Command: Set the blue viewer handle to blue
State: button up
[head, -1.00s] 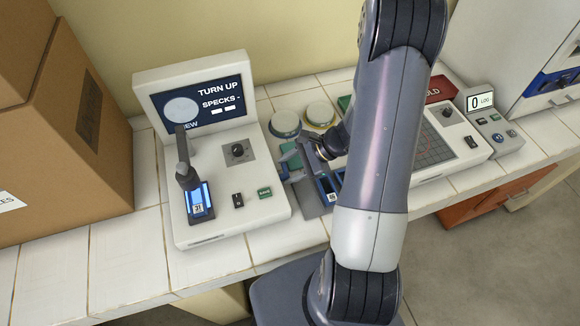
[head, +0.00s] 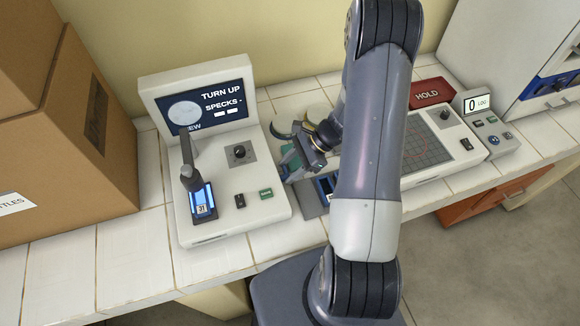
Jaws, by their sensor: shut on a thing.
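The viewer (head: 222,205) is a white console at the left of the bench. Its tilted screen (head: 210,104) reads "TURN UP" and "SPECKS -" beside a pale grey disc. A dark grey upright part (head: 188,163) stands over a blue-lit slot (head: 203,196) with a tag that looks like "31". A black knob (head: 239,152) sits on a grey plate. I cannot single out a blue handle. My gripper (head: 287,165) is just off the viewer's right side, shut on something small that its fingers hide. I cannot tell whether that thing belongs to the viewer.
Round lids (head: 283,126) stand behind my gripper. A grey tray (head: 312,205) with blue items lies below it, partly hidden by my arm. Cardboard boxes (head: 95,150) stand at the left.

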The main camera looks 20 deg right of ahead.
jog(key=o, duration=1)
jog(key=shift+d+r, duration=0.1)
jog(key=b+v, duration=0.1)
jog(key=v, duration=0.9)
jog(key=shift+d+r+b, duration=0.15)
jog(key=shift+r+b, duration=0.05)
jog(key=shift+b, duration=0.2)
jog(key=p+x, duration=0.2)
jog(key=x, duration=0.8)
jog(key=shift+a+f, duration=0.2)
jog(key=shift+a, duration=0.05)
jog(key=shift+f, duration=0.2)
jog(key=shift+r+t+b, duration=0.15)
jog(key=shift+t+b, duration=0.35)
jog(key=shift+s, duration=0.1)
